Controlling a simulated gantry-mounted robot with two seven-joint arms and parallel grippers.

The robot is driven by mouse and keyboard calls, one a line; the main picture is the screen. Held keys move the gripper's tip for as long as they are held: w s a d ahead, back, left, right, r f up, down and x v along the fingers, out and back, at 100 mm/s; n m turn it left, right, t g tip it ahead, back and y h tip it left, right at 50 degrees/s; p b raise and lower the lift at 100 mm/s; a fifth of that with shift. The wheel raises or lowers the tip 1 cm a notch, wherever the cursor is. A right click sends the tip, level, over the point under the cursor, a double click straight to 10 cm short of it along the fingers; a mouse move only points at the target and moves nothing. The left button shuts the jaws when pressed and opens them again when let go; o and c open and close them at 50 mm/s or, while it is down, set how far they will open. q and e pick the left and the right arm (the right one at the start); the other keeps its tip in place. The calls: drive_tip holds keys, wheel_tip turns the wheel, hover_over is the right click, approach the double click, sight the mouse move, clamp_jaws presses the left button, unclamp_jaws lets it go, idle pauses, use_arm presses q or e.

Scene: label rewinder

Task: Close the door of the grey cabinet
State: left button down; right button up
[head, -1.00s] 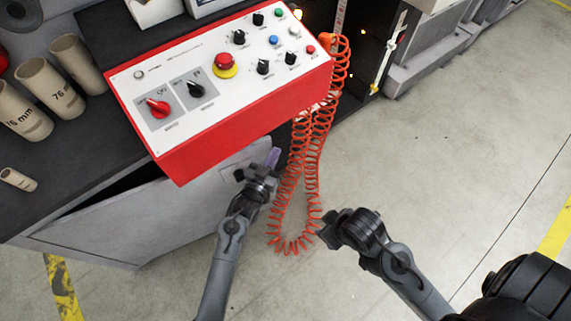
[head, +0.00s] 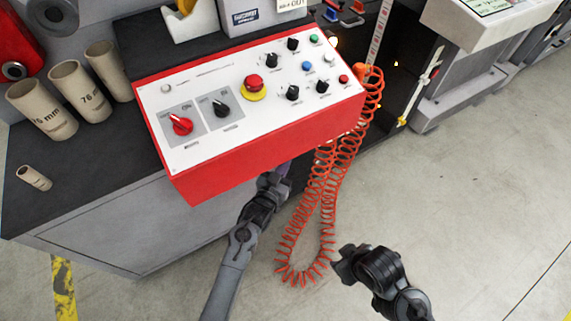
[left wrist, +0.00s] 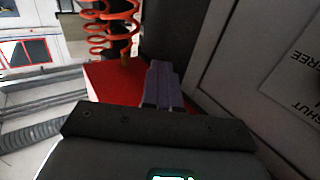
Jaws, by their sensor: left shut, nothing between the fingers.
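The grey cabinet (head: 60,242) stands under the dark worktop at the left of the head view. Its door (head: 130,235) looks flush or nearly flush with the cabinet front. My left gripper (head: 281,172) is shut and empty, at the right part of the cabinet front just under the red control box, which partly hides it. In the left wrist view its purple fingers (left wrist: 162,85) are together beside a grey panel with a printed label (left wrist: 300,85). Whether they touch it I cannot tell. My right gripper (head: 343,265) hangs over the floor, right of the orange coiled hose; its fingers are unclear.
The red control box (head: 250,120) overhangs the cabinet front. The orange coiled hose (head: 300,265) hangs between my two grippers. Cardboard cores (head: 80,92) stand on the worktop. The floor (head: 480,200) at the right is clear.

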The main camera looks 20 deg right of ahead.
use_arm(q)
drive_tip(key=s+a+f+n+y+p, duration=0.1)
drive_tip(key=s+a+f+p, duration=0.1)
drive_tip(key=s+a+p, duration=0.95)
drive_tip(key=s+a+r+n+g+y+p, duration=0.2)
drive_tip(key=s+a+r+g+y+p, duration=0.15)
drive_tip(key=s+a+r, duration=0.55)
drive_tip(key=s+a+r+n+g+y+p, duration=0.2)
drive_tip(key=s+a+r+y+p, duration=0.15)
drive_tip(key=a+r, duration=0.55)
drive_tip(key=s+a+r+n+g+y+p, duration=0.25)
drive_tip(key=s+a+r+y, duration=0.35)
drive_tip(key=a, duration=0.5)
wheel_tip(320, 180, up, 37)
drive_tip(key=s+h+p, duration=0.1)
drive_tip(key=s+p, duration=0.1)
drive_tip(key=p, duration=3.7)
wheel_tip(320, 180, down, 75)
drive_tip(key=b, duration=7.5)
drive_tip(key=shift+s+a+f+g, duration=0.15)
drive_tip(key=shift+a+g, duration=0.05)
drive_tip(key=shift+g, duration=0.1)
